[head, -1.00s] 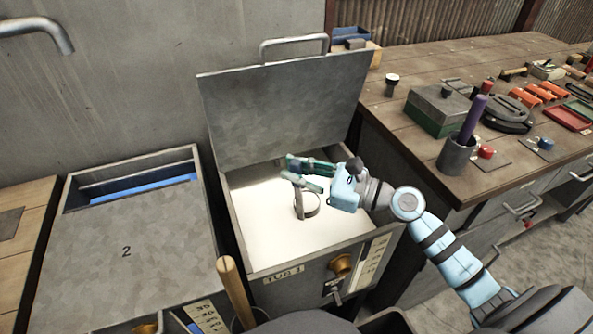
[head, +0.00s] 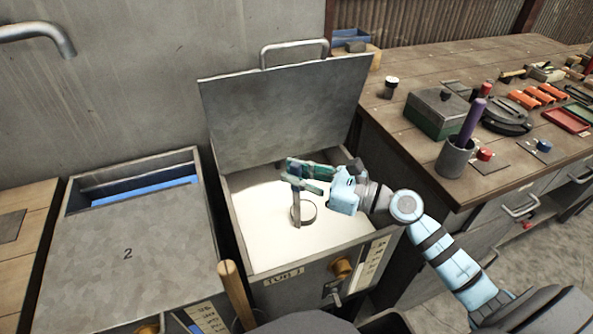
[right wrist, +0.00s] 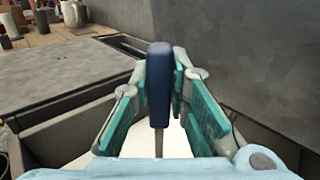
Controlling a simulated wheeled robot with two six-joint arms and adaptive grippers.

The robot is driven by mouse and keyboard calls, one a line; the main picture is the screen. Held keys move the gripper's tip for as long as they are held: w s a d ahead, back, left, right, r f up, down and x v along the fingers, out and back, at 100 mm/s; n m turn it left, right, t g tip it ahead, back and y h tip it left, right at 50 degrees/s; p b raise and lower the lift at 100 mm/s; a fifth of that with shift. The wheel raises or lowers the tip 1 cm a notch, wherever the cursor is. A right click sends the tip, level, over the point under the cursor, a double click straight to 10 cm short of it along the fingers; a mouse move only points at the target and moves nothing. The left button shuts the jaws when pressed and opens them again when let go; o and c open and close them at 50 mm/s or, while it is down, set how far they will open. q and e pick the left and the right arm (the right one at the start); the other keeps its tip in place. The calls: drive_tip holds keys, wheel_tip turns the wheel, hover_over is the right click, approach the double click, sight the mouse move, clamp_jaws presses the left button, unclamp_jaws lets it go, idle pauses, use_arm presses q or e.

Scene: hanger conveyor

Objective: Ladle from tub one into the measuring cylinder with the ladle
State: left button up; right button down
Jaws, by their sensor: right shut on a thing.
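Tub one (head: 250,256), labelled "TUB 1", stands open with its lid tilted up at the back and pale liquid (head: 262,222) inside. My right gripper (head: 300,175) is over the tub, shut on the dark blue handle of the ladle (right wrist: 160,75). The ladle's metal bowl (head: 308,211) shows below the gripper, at or near the liquid surface. I cannot tell whether it is dipped in or what it holds. I cannot make out a measuring cylinder. My left gripper is not in view.
The raised lid (head: 285,115) stands close behind my gripper. Tub 2 (head: 125,250) is to the left, with its cover partly open. A workbench (head: 400,145) on the right holds a grey cup (head: 456,158) with a purple rod, a green box (head: 437,113) and tools.

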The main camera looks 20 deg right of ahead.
drive_tip(key=shift+r+m, duration=0.1)
drive_tip(key=shift+m, duration=0.2)
drive_tip(key=shift+r, duration=0.1)
wheel_tip(320, 180, up, 16)
drive_tip(key=p, duration=1.5)
